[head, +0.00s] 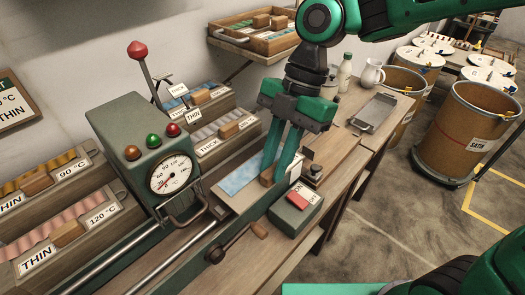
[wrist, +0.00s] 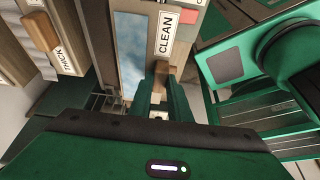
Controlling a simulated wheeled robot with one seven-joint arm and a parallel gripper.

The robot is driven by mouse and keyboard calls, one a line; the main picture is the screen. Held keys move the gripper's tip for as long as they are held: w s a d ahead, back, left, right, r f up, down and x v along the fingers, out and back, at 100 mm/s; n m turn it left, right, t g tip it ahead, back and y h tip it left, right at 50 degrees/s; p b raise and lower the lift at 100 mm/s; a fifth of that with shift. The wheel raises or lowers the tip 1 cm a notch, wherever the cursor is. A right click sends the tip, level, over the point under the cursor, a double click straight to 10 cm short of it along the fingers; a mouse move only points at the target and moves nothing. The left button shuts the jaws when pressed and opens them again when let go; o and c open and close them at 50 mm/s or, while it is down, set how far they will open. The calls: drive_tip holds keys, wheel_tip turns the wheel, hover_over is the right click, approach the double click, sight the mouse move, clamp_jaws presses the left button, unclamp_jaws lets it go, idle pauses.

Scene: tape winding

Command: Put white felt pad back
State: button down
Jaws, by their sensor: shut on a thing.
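My gripper (head: 279,178) points down at the right end of a wooden tray (head: 228,198) with a pale blue surface. Its fingers are shut on a small wooden block (wrist: 161,74), which looks like a handle. The block (head: 266,181) also shows at the fingertips in the head view. No white felt can be made out on it; its underside is hidden. The tray carries a CLEAN label (wrist: 166,32) in the wrist view, beside the blue surface (wrist: 131,45). I cannot tell whether the block rests on the tray.
A green box with a red and white top (head: 300,198) stands right of my gripper. A green gauge unit (head: 150,155) with a red-knobbed lever stands to the left. A crank (head: 240,240) is in front. Trays labelled THICK and THIN lie behind. A metal tray (head: 374,112) lies at the right.

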drive_tip(key=s+d, duration=0.8)
drive_tip(key=d, duration=0.1)
drive_tip(key=shift+s+d, duration=0.35)
